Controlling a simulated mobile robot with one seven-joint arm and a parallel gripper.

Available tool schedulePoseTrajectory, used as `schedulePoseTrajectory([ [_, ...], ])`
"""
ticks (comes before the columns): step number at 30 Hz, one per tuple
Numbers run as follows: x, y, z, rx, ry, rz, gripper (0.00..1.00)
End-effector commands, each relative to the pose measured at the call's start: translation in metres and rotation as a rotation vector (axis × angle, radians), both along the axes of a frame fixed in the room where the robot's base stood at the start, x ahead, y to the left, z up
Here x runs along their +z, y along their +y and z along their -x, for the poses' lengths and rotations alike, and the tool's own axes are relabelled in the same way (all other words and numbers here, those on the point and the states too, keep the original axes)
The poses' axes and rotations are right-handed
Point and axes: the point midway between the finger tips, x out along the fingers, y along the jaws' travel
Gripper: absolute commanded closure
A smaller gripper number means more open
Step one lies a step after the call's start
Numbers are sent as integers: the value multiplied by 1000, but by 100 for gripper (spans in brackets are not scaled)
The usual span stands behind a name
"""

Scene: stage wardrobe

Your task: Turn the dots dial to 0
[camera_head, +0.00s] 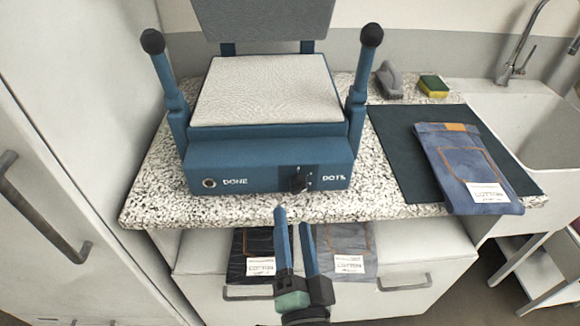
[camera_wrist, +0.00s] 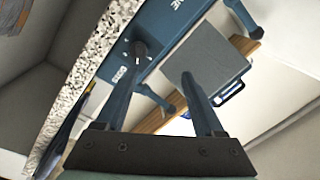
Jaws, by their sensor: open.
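The dots dial (camera_head: 299,179) is a dark knob on the front of a blue press (camera_head: 230,176), left of the printed word DOTS. In the wrist view the dial (camera_wrist: 140,50) shows beyond the finger tips, near the DOTS label. Its exact setting is too small to read. My gripper (camera_head: 293,212) is open and empty, in front of and below the dial, apart from it. In the wrist view my gripper's two fingers (camera_wrist: 158,82) stand wide apart with nothing between them.
The press stands on a speckled counter (camera_head: 400,208), with a DONE button (camera_head: 209,183) at its front left. Folded jeans (camera_head: 468,165) lie on a dark mat (camera_head: 385,130) at right. Below, an open drawer (camera_head: 405,245) holds folded clothes. A sink (camera_head: 545,130) is far right.

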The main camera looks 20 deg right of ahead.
Motion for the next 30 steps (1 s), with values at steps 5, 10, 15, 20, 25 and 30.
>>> schedulePoseTrajectory([
  [5, -10, -12, 29, -42, 54, -109, 30],
  [10, -19, -16, 35, -55, 66, -141, 30],
  [15, -19, -21, 20, -56, 62, -141, 30],
  [20, -18, -28, -5, -56, 62, -140, 30],
  [25, -18, -36, -33, -56, 63, -139, 30],
  [30, -18, -43, -60, -55, 62, -139, 30],
])
